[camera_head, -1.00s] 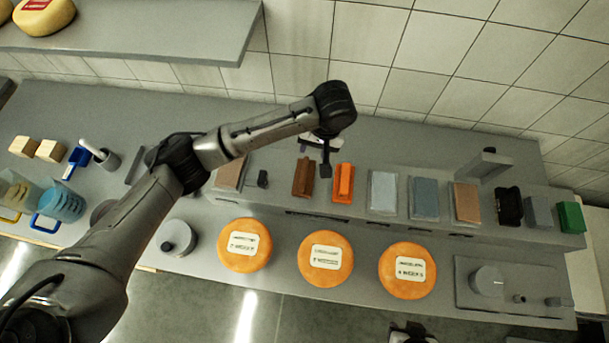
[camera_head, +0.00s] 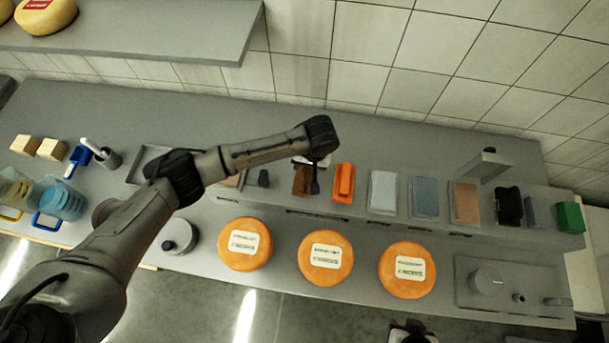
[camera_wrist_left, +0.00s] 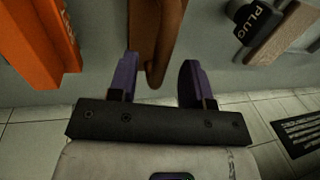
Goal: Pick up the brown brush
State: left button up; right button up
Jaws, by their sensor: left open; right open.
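The brown brush (camera_head: 300,181) lies on the raised rack at the back of the counter, left of an orange brush (camera_head: 343,183). My left gripper (camera_head: 314,184) is over it and hides part of it. In the left wrist view the brown brush (camera_wrist_left: 155,40) reaches down between the two open purple fingers (camera_wrist_left: 156,88), closer to the left finger. Whether a finger touches it I cannot tell. My right gripper (camera_head: 408,331) shows only partly at the bottom edge, away from the rack, and looks empty.
The orange brush also stands close beside the left fingers in the wrist view (camera_wrist_left: 40,40). A dark plug (camera_wrist_left: 258,22) is on the other side. Several blocks continue along the rack to the right. Orange cheese wheels (camera_head: 326,258) lie in front of the rack.

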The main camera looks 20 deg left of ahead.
pick_arm(q)
jog(key=shift+a+f, duration=0.2)
jog(key=shift+f, duration=0.9)
grip_shut()
